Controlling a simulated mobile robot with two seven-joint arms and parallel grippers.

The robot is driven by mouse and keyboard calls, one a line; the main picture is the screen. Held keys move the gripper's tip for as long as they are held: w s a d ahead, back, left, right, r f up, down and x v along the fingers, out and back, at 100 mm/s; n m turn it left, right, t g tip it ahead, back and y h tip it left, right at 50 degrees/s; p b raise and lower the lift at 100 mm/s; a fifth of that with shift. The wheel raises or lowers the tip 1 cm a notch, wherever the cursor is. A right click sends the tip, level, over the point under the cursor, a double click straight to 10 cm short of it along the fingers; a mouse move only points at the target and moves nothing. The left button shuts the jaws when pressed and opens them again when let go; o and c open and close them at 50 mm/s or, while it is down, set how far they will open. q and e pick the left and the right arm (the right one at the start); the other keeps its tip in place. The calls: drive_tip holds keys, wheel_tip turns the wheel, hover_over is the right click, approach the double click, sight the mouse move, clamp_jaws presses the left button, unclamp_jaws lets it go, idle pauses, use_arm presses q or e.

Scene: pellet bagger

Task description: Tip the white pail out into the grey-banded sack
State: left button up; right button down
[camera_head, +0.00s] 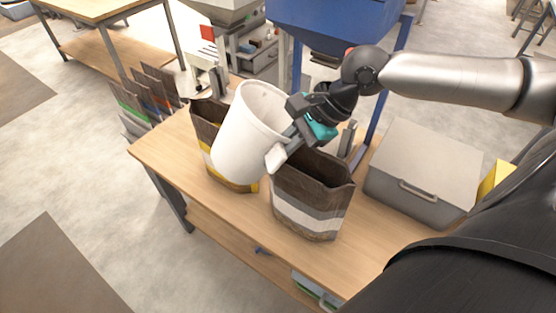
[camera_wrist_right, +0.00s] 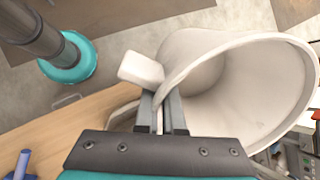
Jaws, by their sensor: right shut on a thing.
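The white pail (camera_head: 245,135) hangs tilted above the table, in front of the yellow-banded sack and to the left of the grey-banded sack. My right gripper (camera_head: 288,146) is shut on the pail at its rim. In the wrist view the fingers (camera_wrist_right: 163,112) clamp there, beside a white block on the pail's outside, and the pail's inner wall (camera_wrist_right: 235,95) shows bare; its bottom is partly hidden. The grey-banded sack (camera_head: 311,208) stands upright on the table, open at the top, below and right of the pail. What it holds cannot be told. My left gripper is out of view.
The yellow-banded sack (camera_head: 205,120) stands on the wooden table (camera_head: 172,160), mostly hidden behind the pail. A grey lidded box (camera_head: 422,170) stands at the right. A blue machine (camera_head: 335,22) rises behind. Dark panels (camera_head: 150,95) stand beyond the table's left end.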

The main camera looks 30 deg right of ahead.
sight(259, 157)
drive_tip(key=shift+w+a+r+h, duration=0.1)
drive_tip(key=shift+w+r+h, duration=0.05)
drive_tip(key=shift+h, duration=0.15)
drive_tip(key=a+h+p, duration=0.1)
drive_tip(key=p, duration=0.2)
drive_tip(key=g+h+p, duration=0.1)
drive_tip(key=p, duration=0.3)
drive_tip(key=shift+w+a+h, duration=0.3)
drive_tip(key=shift+a+h, duration=0.1)
drive_tip(key=shift+w+a+f+h+p, duration=0.1)
drive_tip(key=shift+a+f+h+p, duration=0.05)
drive_tip(key=shift+f+h+p, duration=0.15)
drive_tip(key=shift+a+f+g+h, duration=0.2)
drive_tip(key=shift+g+h, duration=0.1)
drive_tip(key=shift+g, duration=0.1)
